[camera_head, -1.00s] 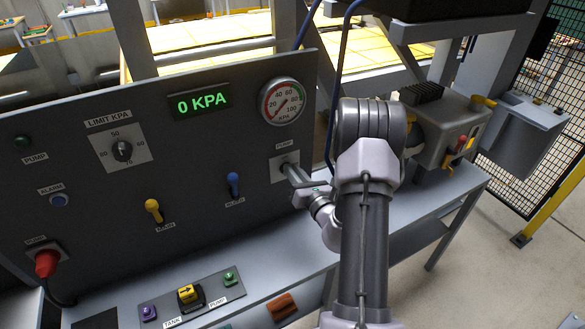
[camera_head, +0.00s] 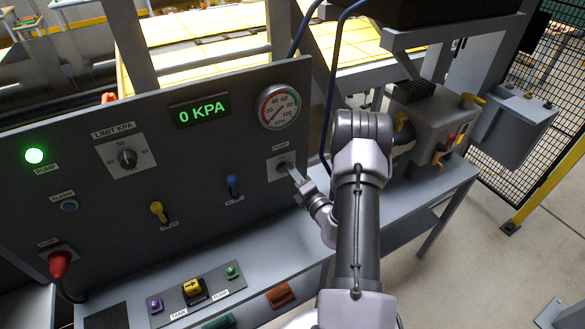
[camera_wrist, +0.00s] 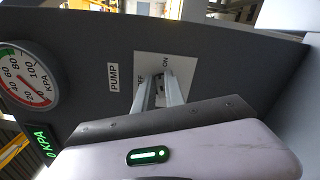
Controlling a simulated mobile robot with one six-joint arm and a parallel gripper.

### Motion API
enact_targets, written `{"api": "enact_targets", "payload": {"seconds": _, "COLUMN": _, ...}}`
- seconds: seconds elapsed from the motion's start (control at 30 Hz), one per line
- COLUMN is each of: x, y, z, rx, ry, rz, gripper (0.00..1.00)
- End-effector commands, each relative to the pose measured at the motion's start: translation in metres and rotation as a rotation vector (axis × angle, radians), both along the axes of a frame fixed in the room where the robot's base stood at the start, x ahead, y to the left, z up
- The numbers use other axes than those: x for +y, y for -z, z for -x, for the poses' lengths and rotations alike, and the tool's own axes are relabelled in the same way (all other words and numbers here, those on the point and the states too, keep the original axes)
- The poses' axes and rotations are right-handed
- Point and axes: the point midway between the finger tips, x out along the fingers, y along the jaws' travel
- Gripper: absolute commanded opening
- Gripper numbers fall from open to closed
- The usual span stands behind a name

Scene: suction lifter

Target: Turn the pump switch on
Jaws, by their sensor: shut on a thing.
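The pump switch (camera_head: 282,166) sits on a white plate at the right end of the dark panel, below the round gauge. In the wrist view the plate (camera_wrist: 181,67) carries ON and partly hidden OFF lettering beside a PUMP label. My gripper (camera_wrist: 163,85) reaches the switch from the front and is shut on it; the fingers hide most of the switch, so its exact angle is hard to tell. In the head view my gripper (camera_head: 292,173) meets the plate. The green pump lamp (camera_head: 34,156) at the panel's left is lit.
The display (camera_head: 199,109) reads 0 KPA and the gauge (camera_head: 279,107) needle points low. A yellow lever (camera_head: 157,209), a blue lever (camera_head: 232,184) and a red plug (camera_head: 59,262) stick out of the panel. A grey pump unit (camera_head: 435,120) stands right of my arm.

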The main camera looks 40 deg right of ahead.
Motion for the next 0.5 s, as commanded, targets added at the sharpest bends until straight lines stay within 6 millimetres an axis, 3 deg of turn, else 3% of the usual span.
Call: {"api": "enact_targets", "payload": {"seconds": 0.5, "x": -0.0008, "y": 0.0053, "z": 0.0005, "rx": -0.071, "ry": 0.0, "rz": -0.298, "gripper": 0.0}}
